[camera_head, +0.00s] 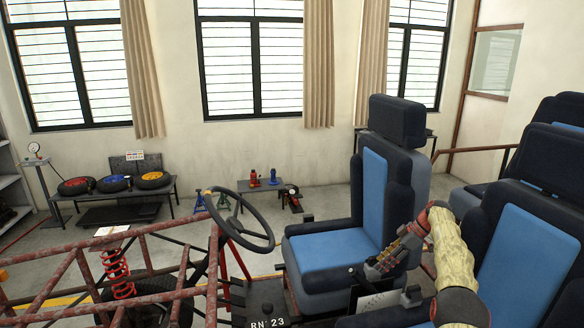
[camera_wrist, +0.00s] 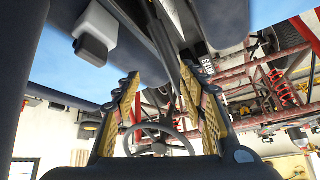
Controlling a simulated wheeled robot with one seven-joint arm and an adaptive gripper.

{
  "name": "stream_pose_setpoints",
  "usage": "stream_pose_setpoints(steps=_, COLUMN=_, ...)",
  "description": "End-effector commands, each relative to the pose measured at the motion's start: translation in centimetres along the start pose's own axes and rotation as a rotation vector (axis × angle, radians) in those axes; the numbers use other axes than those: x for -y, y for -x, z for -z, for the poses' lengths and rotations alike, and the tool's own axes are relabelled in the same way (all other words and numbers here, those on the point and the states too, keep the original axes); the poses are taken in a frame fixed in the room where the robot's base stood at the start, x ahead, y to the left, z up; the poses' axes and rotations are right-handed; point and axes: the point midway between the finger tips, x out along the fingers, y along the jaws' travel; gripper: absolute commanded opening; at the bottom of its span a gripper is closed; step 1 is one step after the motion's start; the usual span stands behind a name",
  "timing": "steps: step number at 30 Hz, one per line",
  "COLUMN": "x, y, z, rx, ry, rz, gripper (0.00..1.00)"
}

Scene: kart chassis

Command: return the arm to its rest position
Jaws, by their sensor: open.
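My arm (camera_head: 447,250) reaches in from the lower right of the head view, its pale sleeve bent beside the blue seats. My gripper (camera_head: 377,268) is in front of the nearer blue seat (camera_head: 330,252), over the right part of its cushion in the picture; I cannot tell whether it touches. In the wrist view my gripper (camera_wrist: 159,72) shows two yellow-patterned fingers spread apart, with nothing between them. The steering wheel (camera_head: 240,216) stands left of the gripper. It also shows beyond the fingers in the wrist view (camera_wrist: 158,150), where the scene appears upside down.
Red rusty chassis tubes (camera_head: 150,238) fill the lower left. More seats (camera_head: 535,230) stand close on the right of my arm. A low table (camera_head: 115,192) with several wheels and a small table (camera_head: 262,186) with jacks stand by the wall. Open floor lies between them.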

Motion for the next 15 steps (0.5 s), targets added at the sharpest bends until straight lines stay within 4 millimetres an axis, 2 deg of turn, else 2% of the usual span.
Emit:
stream_pose_setpoints(steps=3, x=0.4, y=-3.2, z=-3.2, rx=0.038, ry=-0.215, rz=0.019, gripper=0.42)
stream_pose_setpoints(steps=6, x=1.1, y=-4.6, z=-5.1, rx=0.078, ry=-0.395, rz=0.017, gripper=0.42)
stream_pose_setpoints(steps=10, x=2.9, y=-4.9, z=-6.3, rx=0.137, ry=-0.615, rz=-0.004, gripper=0.42)
stream_pose_setpoints(steps=15, x=6.3, y=-3.8, z=-6.0, rx=0.212, ry=-0.855, rz=-0.057, gripper=0.42)
